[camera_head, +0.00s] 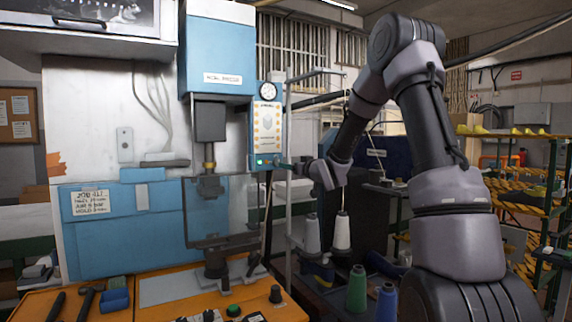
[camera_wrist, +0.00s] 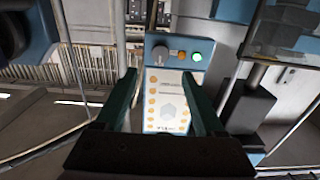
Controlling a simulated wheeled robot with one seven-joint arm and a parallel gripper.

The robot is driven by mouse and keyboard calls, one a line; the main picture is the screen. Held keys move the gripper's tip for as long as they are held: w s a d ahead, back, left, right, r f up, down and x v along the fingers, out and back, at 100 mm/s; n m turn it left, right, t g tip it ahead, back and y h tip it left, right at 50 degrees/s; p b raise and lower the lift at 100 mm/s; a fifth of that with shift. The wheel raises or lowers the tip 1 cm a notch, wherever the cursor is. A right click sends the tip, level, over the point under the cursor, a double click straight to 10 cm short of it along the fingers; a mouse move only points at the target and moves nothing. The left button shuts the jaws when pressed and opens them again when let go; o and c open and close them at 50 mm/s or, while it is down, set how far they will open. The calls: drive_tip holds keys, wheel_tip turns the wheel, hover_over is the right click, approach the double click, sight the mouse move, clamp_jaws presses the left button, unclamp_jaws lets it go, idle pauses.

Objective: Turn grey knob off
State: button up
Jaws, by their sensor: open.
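The control panel (camera_head: 267,122) is a pale blue box with a cream face, fixed to the right side of the blue press. In the wrist view the panel (camera_wrist: 166,100) appears upside down, with the grey knob (camera_wrist: 160,53) near its top edge. The knob stands beside a small orange button (camera_wrist: 182,55) and a lit green lamp (camera_wrist: 197,57). My gripper (camera_wrist: 160,77) is open, with its two dark green fingers either side of the panel face and nothing between them. The knob appears just beyond the fingertips, between them. In the head view my gripper (camera_head: 284,166) covers the knob's area; contact cannot be told.
An orange bench (camera_head: 160,307) with tools lies below. Thread cones (camera_head: 357,290) stand at lower right. A grey upright post (camera_head: 289,150) is close by the gripper.

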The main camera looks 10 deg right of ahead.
sight(278, 162)
drive_tip(key=x, duration=0.9)
drive_tip(key=shift+s, duration=0.1)
clamp_jaws()
